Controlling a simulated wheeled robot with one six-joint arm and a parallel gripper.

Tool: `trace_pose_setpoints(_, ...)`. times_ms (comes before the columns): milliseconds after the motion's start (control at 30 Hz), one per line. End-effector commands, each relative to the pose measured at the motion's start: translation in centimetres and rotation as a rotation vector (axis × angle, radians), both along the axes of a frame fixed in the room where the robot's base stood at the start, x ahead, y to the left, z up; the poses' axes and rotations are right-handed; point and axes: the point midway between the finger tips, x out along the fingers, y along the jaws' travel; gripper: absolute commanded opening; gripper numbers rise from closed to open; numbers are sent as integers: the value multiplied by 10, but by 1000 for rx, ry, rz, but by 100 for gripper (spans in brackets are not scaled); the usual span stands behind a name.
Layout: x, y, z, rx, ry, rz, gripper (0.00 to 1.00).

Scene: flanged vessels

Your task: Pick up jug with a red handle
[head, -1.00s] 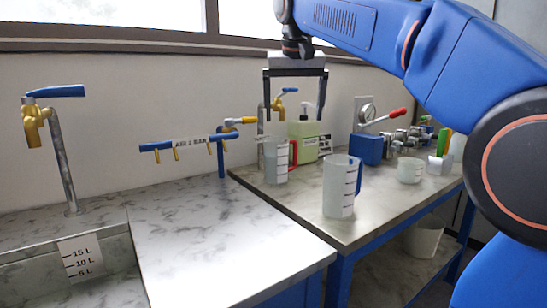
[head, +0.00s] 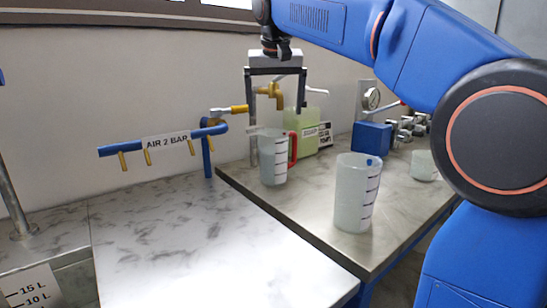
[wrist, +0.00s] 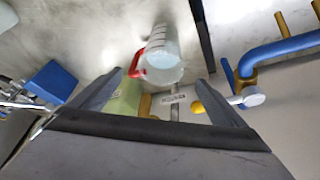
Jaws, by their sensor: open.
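The jug with a red handle (head: 272,158) stands upright on the workbench in the head view, its red handle on its right side. In the wrist view the jug (wrist: 162,58) shows between my fingers, its red handle toward the left finger. My gripper (head: 275,112) is open and empty, pointing down above the jug, with its fingertips seen a little above the rim in the head view. I cannot tell the exact gap in depth.
A larger jug (head: 356,195) stands in front to the right. A green canister (head: 305,130) and a blue box (head: 371,137) stand behind. A blue air pipe (head: 165,140) with yellow nozzles and a brass tap (head: 270,92) are near the wall. The left counter (head: 190,245) is clear.

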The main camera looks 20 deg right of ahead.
Motion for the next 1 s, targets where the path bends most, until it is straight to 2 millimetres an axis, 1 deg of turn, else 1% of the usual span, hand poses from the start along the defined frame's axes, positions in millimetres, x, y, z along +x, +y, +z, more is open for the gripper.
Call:
trace_pose_setpoints(33,3,-1,-9,0,3,0,95)
trace_pose_setpoints(100,7,-2,-21,0,3,0,95)
trace_pose_setpoints(300,19,-5,-49,-1,2,0,95)
trace_pose_setpoints(400,23,-6,-58,0,1,0,95)
trace_pose_setpoints(567,26,-6,-65,0,1,0,95)
trace_pose_setpoints(667,29,-6,-74,-1,2,0,95)
trace_pose_setpoints(800,35,-5,-93,-1,2,0,95)
trace_pose_setpoints(900,40,-7,-103,-1,1,0,95)
trace_pose_setpoints(1000,42,-7,-109,0,1,0,95)
